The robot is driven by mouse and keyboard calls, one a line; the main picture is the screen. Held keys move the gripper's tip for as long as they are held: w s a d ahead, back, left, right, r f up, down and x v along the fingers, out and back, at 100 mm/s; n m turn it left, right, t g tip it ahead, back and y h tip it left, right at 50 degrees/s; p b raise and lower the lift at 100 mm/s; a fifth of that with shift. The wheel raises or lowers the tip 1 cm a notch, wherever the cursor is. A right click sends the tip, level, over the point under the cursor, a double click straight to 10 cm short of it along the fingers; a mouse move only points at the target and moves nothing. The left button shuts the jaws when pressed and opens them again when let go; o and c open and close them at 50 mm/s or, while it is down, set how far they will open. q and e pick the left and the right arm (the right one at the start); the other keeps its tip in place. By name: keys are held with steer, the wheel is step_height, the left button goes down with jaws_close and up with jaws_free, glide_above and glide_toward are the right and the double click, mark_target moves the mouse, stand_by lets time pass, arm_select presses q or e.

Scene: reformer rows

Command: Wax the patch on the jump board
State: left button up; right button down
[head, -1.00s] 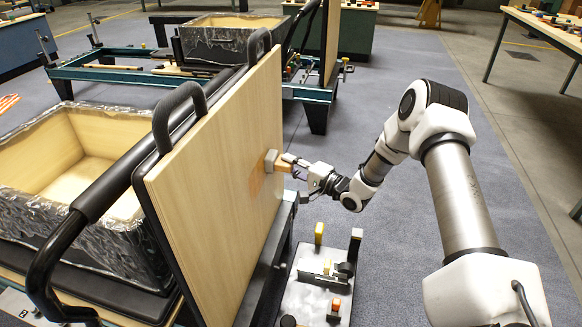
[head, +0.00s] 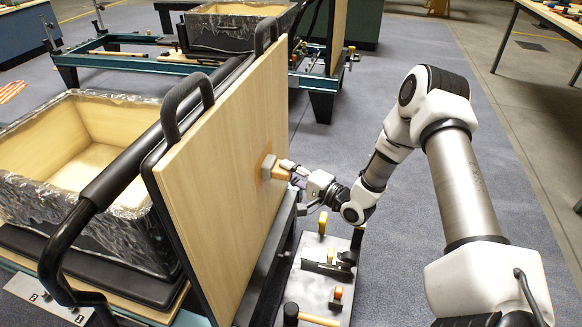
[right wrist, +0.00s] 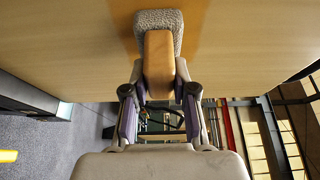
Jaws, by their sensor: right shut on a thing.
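The jump board (head: 225,170) is a pale wooden panel standing upright with black edging, in the middle of the head view. My right gripper (head: 291,167) is shut on an applicator, a wooden block handle with a grey fuzzy pad (head: 268,166). The pad's face is against, or very close to, the board. In the right wrist view the handle (right wrist: 158,65) sits between my fingers and the pad (right wrist: 158,24) meets the wood. A darker orange-brown patch (right wrist: 203,35) shows beside the pad; the pad hides part of it. My left gripper is not in view.
A grey tool tray (head: 312,292) with a yellow-handled tool, a hammer and other tools stands below my right arm. Black tubular handles (head: 62,250) and a foil-wrapped wooden box (head: 85,205) lie left of the board. Carpet to the right is clear.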

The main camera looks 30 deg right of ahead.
mark_target(279, 177)
steer(key=shift+s+a, duration=1.15)
steer(key=shift+a, duration=0.2)
steer(key=shift+r+p, duration=0.4)
steer(key=shift+r, duration=0.55)
steer(key=shift+w+d, duration=1.25)
steer(key=shift+d, duration=0.2)
steer(key=w+d+b, duration=0.1)
steer(key=w+d, duration=0.3)
steer(key=d, duration=0.1)
steer(key=shift+w+d+b, duration=0.25)
steer(key=shift+b, duration=0.05)
